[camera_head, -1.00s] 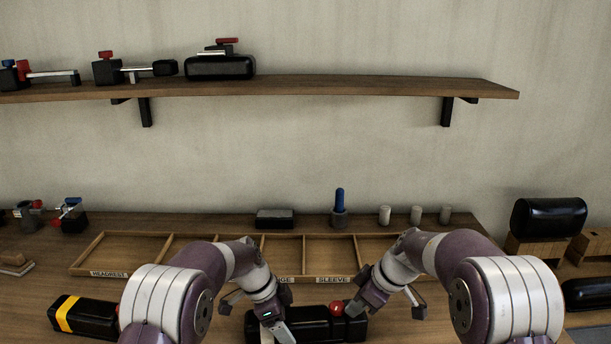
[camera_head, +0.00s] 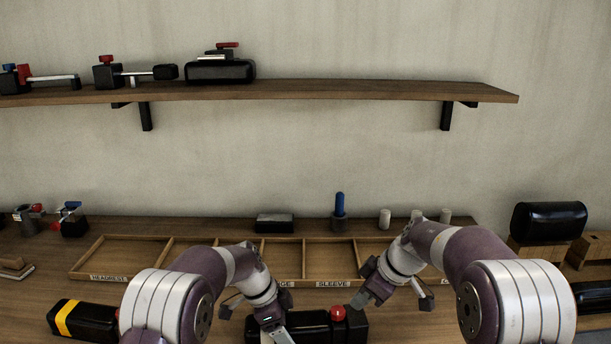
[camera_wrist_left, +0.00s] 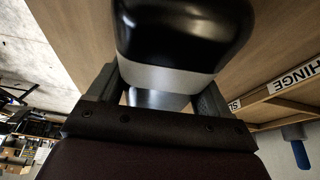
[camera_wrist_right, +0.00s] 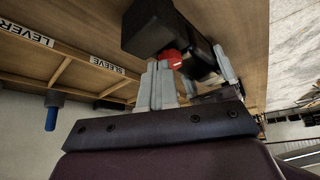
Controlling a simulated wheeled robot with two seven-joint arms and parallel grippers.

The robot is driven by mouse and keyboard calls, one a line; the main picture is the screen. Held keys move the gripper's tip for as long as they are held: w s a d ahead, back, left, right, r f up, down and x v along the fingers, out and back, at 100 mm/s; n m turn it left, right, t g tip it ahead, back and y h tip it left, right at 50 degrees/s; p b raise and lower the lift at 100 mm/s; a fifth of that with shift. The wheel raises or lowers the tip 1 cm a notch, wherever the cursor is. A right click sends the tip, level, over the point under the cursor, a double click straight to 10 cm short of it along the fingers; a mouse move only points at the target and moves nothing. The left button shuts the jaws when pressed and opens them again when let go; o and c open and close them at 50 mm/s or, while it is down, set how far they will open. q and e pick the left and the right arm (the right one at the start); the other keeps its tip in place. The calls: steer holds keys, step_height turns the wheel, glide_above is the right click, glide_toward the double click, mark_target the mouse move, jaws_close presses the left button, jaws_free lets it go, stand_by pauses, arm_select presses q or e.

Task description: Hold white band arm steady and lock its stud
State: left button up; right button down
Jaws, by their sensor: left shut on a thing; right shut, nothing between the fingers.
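The white band arm is a black padded block (camera_head: 300,326) lying on the bench at the front middle. Its pale band (camera_wrist_left: 165,78) shows in the left wrist view between the fingers of my left gripper (camera_wrist_left: 160,95), which is shut on it. The stud's red knob (camera_head: 338,313) stands at the block's right end; it also shows in the right wrist view (camera_wrist_right: 172,58). My right gripper (camera_head: 358,302) is shut and empty just right of the knob and slightly above it. In the right wrist view its fingertips overlap the knob's edge; contact cannot be told.
A divided wooden tray (camera_head: 225,280) with labels lies behind the arm. A yellow-banded black arm (camera_head: 85,320) is at the left. A blue-handled tool (camera_head: 340,205) and small pale cylinders (camera_head: 385,217) stand behind the tray. A shelf (camera_head: 330,89) holds other assemblies.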

mark_target(348, 318)
steer(key=shift+r, duration=1.5)
steer(key=shift+s+a+f, duration=0.2)
steer(key=shift+f, duration=0.8)
steer(key=shift+s+a+f, duration=0.15)
steer(key=shift+s+f, duration=0.05)
steer(key=shift+f, duration=0.85)
steer(key=shift+s+a+f, duration=0.2)
steer(key=shift+f, duration=0.8)
steer(key=shift+w+a, duration=0.1)
steer(key=shift+w, duration=0.3)
steer(key=shift+d, duration=0.2)
